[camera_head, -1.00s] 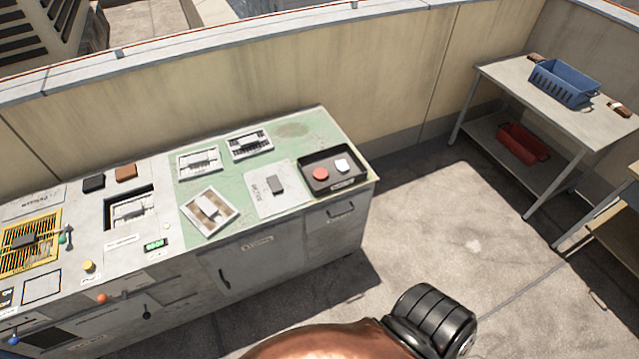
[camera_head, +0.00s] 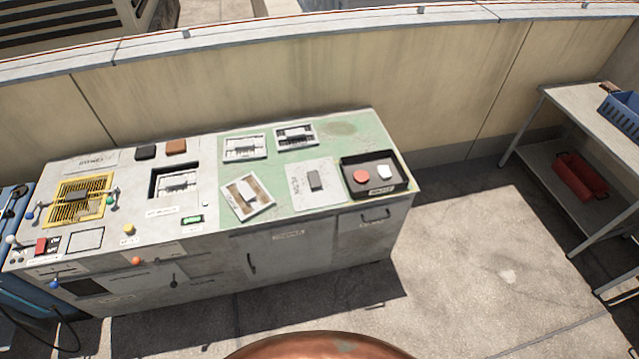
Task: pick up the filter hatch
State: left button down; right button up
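I cannot read the labels well enough to be sure which piece is the filter hatch. A yellow grille panel (camera_head: 65,210) with a dark block across its middle lies at the left of the long grey workbench (camera_head: 320,238). A pale flat plate (camera_head: 300,172) with a grey block on it and small lettering lies on the green area at the right. A tilted pale framed panel (camera_head: 266,203) with a light bar lies left of that plate. Neither gripper is in view, and nothing touches these pieces.
A black tray (camera_head: 348,172) holds a red disc (camera_head: 361,176) and a white piece (camera_head: 384,171). Two framed vents (camera_head: 245,147) (camera_head: 296,136) lie behind. A recessed opening (camera_head: 174,181) is mid-bench. A side table (camera_head: 580,108) carries a blue basket (camera_head: 621,113). The floor between is open.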

aim_at(317, 184)
jog(key=z, duration=1.6)
jog(key=i, duration=1.8)
jog(key=u, duration=2)
